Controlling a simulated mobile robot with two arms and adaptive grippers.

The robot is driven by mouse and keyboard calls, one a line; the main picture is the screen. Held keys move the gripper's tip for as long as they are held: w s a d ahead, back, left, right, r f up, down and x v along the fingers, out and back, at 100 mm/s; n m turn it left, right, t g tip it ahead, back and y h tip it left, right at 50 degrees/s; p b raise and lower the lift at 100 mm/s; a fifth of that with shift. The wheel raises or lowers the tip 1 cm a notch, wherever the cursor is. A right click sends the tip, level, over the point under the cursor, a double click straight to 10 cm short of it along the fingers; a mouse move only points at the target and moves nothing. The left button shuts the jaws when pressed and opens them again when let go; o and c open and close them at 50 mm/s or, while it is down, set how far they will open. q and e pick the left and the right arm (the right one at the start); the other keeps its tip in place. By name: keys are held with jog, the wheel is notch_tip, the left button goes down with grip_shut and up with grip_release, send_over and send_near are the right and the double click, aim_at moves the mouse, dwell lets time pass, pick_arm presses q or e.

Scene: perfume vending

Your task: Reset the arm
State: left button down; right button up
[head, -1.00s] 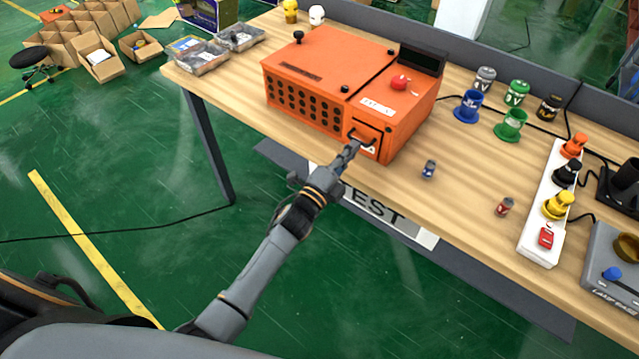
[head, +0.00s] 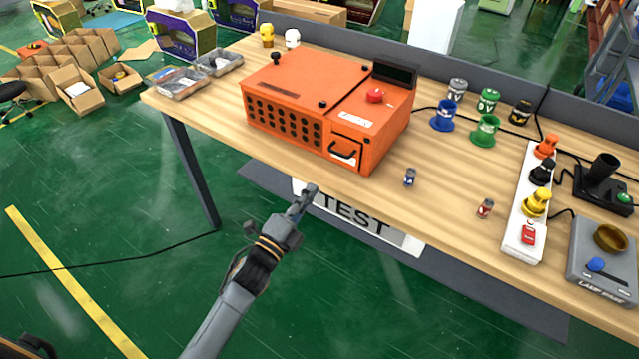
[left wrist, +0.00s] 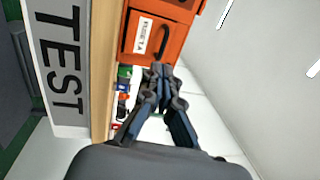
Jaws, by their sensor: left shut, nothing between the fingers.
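My left gripper (head: 306,194) is shut and empty. In the head view it is in front of the table's front edge, beside the TEST sign and apart from the orange machine. The left wrist view also shows the shut fingers (left wrist: 162,72), with the machine beyond them. The orange machine (head: 290,85) stands on the table with a small front door and a dark handle (head: 343,152). The door looks closed. My right gripper is not in view.
The wooden table (head: 440,185) carries a small blue can (head: 409,177), a small red can (head: 485,208), a blue cup (head: 443,116), a green cup (head: 485,131) and a white power strip (head: 524,240). Cardboard boxes (head: 75,90) lie on the floor at left. Green floor before the table is open.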

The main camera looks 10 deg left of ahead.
pick_arm(q)
jog(key=s+a+f+n+g+y, duration=0.2)
jog(key=s+f+n+g, duration=0.3)
jog(key=f, duration=0.7)
jog(key=s+a+f+n+g+y, duration=0.1)
jog(key=s+a+f+n, duration=0.1)
jog(key=s+f, duration=0.7)
jog(key=s+a+f+n+g+y, duration=0.2)
jog(key=s+f+n+g, duration=0.15)
jog(key=f, duration=1.05)
jog(key=s+a+f+n+g, duration=0.1)
jog(key=s+f, duration=0.4)
jog(key=s, duration=0.5)
jog(key=s+f+n+g+y, duration=0.1)
jog(key=s+f+n+g, duration=0.3)
jog(key=s, duration=0.7)
jog(key=s+a+f+n+g, duration=0.1)
jog(key=s+f+n+g, duration=0.2)
jog(key=s+f, duration=0.4)
jog(key=s, duration=0.3)
jog(key=shift+s+a+f+n, duration=0.2)
jog(key=shift+s+a+n, duration=0.05)
jog(key=shift+a+n, duration=0.1)
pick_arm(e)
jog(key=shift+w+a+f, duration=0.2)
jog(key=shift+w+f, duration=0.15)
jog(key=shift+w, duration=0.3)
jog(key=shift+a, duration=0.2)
